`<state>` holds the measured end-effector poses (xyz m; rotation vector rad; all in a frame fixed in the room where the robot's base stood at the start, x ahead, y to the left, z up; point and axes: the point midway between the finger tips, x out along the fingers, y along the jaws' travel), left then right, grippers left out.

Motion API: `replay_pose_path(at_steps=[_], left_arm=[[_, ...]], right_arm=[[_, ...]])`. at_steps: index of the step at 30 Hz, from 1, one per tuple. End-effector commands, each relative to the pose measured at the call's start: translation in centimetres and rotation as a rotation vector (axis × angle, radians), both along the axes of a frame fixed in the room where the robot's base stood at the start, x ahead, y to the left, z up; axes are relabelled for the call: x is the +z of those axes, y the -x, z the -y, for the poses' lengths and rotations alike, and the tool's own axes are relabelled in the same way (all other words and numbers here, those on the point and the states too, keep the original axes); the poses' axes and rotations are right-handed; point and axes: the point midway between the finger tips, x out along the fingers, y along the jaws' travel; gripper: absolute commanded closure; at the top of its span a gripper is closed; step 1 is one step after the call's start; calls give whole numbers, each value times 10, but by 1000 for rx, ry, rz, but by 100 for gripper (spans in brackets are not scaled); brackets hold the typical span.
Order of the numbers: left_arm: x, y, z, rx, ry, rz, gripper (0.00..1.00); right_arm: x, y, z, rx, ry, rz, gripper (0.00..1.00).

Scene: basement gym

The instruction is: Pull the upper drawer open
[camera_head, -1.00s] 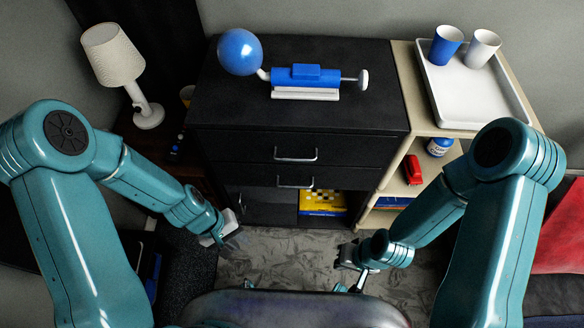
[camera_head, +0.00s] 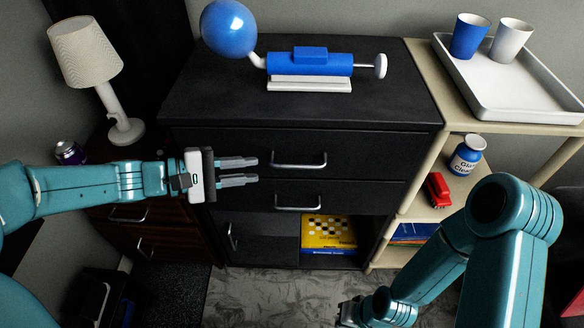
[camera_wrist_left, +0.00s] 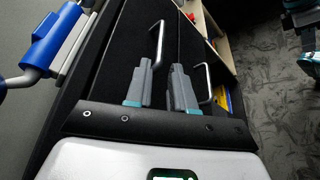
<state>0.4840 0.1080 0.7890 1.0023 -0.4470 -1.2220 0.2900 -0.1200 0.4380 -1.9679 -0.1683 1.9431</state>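The upper drawer (camera_head: 235,142) of the black cabinet is shut, with a silver bar handle (camera_head: 299,166) on its front. My left gripper (camera_head: 257,170) is in front of the cabinet, left of that handle and apart from it. Its two grey fingers point right with a gap between them, and nothing is held. In the left wrist view, the fingers (camera_wrist_left: 160,84) are parted and the upper handle (camera_wrist_left: 157,45) lies ahead of them. My right gripper (camera_head: 346,312) is low at the bottom of the head view, mostly hidden behind its arm.
The lower drawer (camera_head: 250,196) is shut and has its own handle. A pump-like blue and white device with a balloon (camera_head: 228,28) stands on the cabinet top. An open shelf below holds a yellow box (camera_head: 328,232). A tray (camera_head: 505,90) with two cups stands at right.

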Motion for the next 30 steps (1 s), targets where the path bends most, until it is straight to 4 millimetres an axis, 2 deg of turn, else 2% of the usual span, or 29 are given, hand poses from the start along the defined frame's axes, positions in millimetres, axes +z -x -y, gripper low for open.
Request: replay_pose_path(at_steps=[1, 6, 12, 18, 26, 28, 30], left_arm=[[-5, -4, 13, -7, 1, 0, 77], [-14, -17, 50, -5, -1, -2, 77], [-21, -29, 81, -2, 0, -2, 77], [-23, -34, 93, 0, 0, -1, 77], [-23, -35, 94, 1, -1, -1, 77], [-23, -35, 94, 1, -1, -1, 100], [-23, -35, 93, 1, -1, -1, 100]], right_arm=[[-5, 0, 0, 0, 0, 0, 100], [-11, 0, 0, 0, 0, 0, 100], [-16, 0, 0, 0, 0, 0, 100], [-17, 0, 0, 0, 0, 0, 100], [-17, 0, 0, 0, 0, 0, 100], [-17, 0, 0, 0, 0, 0, 100], [-17, 0, 0, 0, 0, 0, 100]])
